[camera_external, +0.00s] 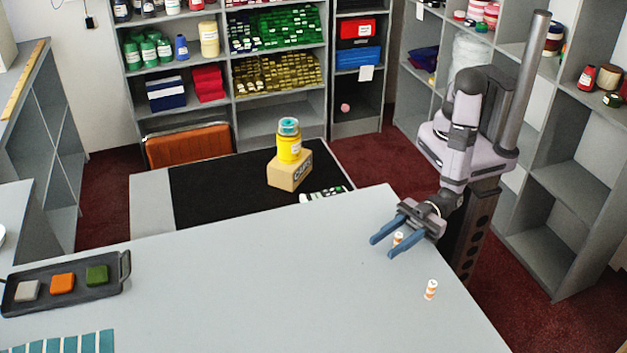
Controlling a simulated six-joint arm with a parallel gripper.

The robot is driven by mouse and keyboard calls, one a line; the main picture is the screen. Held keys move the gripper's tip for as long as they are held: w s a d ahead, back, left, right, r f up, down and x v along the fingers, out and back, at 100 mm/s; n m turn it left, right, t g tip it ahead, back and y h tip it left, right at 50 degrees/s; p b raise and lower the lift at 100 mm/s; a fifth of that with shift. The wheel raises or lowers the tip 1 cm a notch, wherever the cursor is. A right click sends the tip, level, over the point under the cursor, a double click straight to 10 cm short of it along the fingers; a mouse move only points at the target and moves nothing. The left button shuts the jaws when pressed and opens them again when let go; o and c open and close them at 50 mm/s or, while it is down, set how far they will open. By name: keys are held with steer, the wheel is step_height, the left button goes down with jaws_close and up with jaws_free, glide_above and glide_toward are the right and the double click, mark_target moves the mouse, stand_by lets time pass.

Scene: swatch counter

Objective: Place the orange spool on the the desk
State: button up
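A small spool with white and orange bands (431,289) stands upright on the grey desk (250,270), near its right edge. A second small white and orange spool (398,238) shows between the blue fingers of my gripper (384,247), closer to the palm than to the tips. My gripper is over the desk's right back part and points left. Its fingers are spread, with a visible gap beside the spool. The fingers hide part of this spool, and I cannot tell whether it stands on the desk.
A dark tray (65,306) with white, orange and green blocks lies at the desk's left. Teal swatches (80,344) lie at the front left. The desk's middle is clear. Behind it, a yellow jar (289,148) stands on a cardboard box (289,174) on a black mat.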

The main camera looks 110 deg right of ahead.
steer(key=shift+w+a, duration=0.1)
steer(key=shift+w, duration=0.1)
jaws_close()
steer(key=shift+r, duration=0.1)
step_height(320, 180, up, 10)
steer(key=b, duration=0.1)
steer(key=shift+b, duration=0.3)
stand_by(0.6)
